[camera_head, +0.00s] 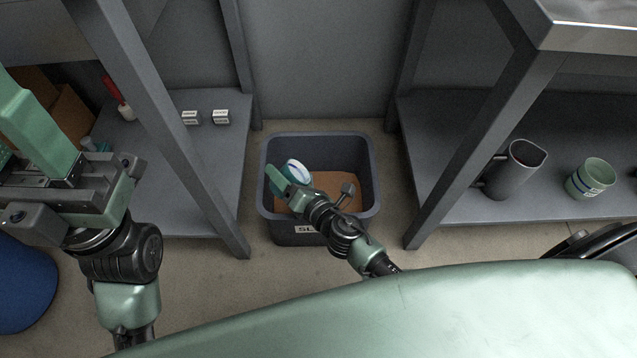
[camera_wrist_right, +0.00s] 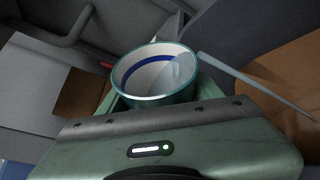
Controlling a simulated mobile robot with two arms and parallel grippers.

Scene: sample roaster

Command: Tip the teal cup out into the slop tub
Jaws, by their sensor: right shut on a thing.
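The teal cup (camera_head: 295,172), white inside with a blue band, is over the left part of the dark grey slop tub (camera_head: 372,165). My right gripper (camera_head: 284,184) is shut on the cup. In the right wrist view the cup (camera_wrist_right: 150,98) sits between the fingers with its mouth showing. A pale translucent patch lies inside by its right rim. A thin tapering grey-blue streak (camera_wrist_right: 255,85) runs from that rim toward a brown surface; it looks like liquid pouring out. My left gripper (camera_head: 85,180) is at the far left, away from the tub; its jaw gap is unclear.
The tub stands on the floor between two grey shelf units and has a brown surface inside. The right shelf holds a dark grey jug (camera_head: 516,170) and a green cup (camera_head: 590,179). The left shelf holds two small labelled blocks (camera_head: 205,117) and a red-topped item (camera_head: 117,98).

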